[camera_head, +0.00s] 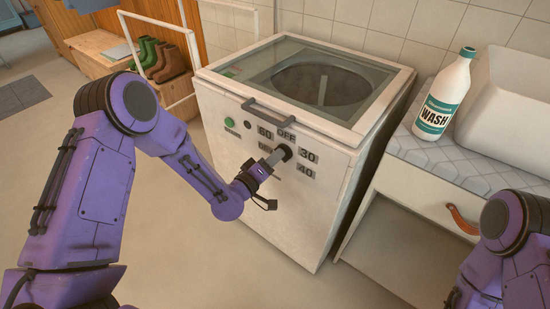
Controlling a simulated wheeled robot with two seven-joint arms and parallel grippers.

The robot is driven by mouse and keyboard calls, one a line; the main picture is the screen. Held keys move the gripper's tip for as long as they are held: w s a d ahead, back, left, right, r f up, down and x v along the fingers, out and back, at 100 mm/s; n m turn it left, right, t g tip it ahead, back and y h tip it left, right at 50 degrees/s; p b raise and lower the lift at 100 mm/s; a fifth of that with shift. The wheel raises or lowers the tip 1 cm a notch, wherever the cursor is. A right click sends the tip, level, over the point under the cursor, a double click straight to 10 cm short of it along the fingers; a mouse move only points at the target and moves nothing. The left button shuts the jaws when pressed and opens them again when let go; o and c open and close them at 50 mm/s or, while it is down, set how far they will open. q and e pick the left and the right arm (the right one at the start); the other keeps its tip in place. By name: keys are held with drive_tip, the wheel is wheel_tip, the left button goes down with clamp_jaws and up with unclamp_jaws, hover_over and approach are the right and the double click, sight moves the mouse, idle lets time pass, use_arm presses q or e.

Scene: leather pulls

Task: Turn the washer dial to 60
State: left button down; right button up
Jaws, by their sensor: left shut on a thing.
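The white washer (220,150) stands in the middle with its glass lid shut. Its dark dial (286,151) is on the front panel, among labels reading 60 (264,132), OFF, 30 and 40. Another label left of the dial is partly hidden. My left gripper (275,158) reaches in from the left and is shut on the dial. The gripper covers part of the dial, and I cannot tell which label the dial points to. My right arm shows at the lower right, but its gripper is out of view.
A handle bar (283,113) sticks out above the dial, and a green button (229,121) is at the panel's left. On the right, a WASH bottle (442,98) and a white basin (512,110) stand on a drawer unit with a leather pull (461,220). Boots (167,62) sit at the back left.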

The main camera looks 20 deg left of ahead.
use_arm(q)
drive_tip(key=shift+f, duration=0.1)
drive_tip(key=c, duration=1.1)
unclamp_jaws()
drive_tip(key=shift+c, duration=0.2)
drive_tip(key=b+v, duration=0.1)
drive_tip(key=v, duration=0.9)
drive_tip(key=shift+s+b, duration=0.3)
drive_tip(key=shift+b, duration=0.05)
